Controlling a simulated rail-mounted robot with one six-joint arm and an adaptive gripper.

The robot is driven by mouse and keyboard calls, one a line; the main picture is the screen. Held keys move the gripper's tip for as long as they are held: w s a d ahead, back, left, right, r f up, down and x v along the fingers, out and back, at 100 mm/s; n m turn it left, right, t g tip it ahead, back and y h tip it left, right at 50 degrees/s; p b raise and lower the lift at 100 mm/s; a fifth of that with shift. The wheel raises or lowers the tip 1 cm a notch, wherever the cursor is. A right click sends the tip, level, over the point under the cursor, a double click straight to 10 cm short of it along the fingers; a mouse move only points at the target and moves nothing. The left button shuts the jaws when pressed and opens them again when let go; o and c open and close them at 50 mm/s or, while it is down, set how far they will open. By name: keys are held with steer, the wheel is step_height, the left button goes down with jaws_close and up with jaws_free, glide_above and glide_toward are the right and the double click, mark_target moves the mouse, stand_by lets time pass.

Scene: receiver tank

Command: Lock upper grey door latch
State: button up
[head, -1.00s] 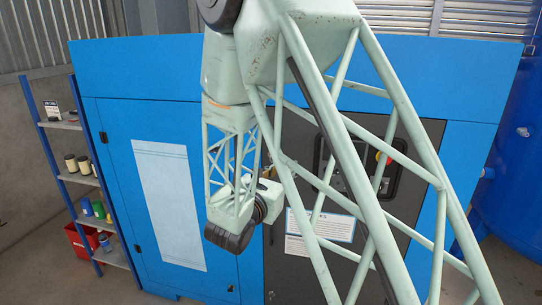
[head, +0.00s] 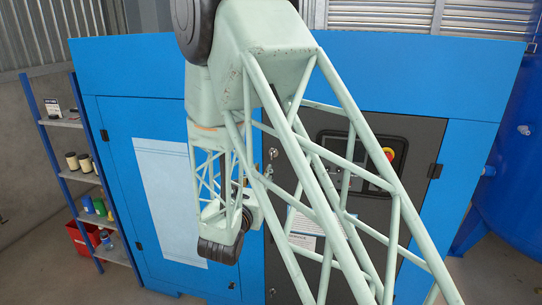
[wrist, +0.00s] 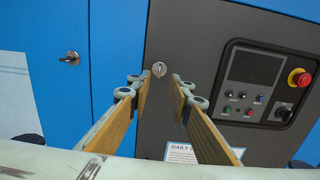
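The upper grey door latch (wrist: 159,69) is a small round silver fitting near the left edge of the grey door (wrist: 195,40). In the wrist view the latch appears between and just beyond the fingertips; no contact shows. The latch's turned position is too small to tell. In the head view my gripper's fingers cannot be made out behind my arm.
A control panel (wrist: 255,70) with a red emergency button (wrist: 299,77) is right of the latch. A paper notice (wrist: 190,152) is below. Shelves (head: 88,180) stand far left.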

steer(key=w+d, duration=0.2)
steer(key=w, duration=1.1)
steer(key=shift+d+p, duration=0.2)
steer(key=shift+p, duration=0.15)
steer(key=shift+w, duration=0.15)
jaws_close()
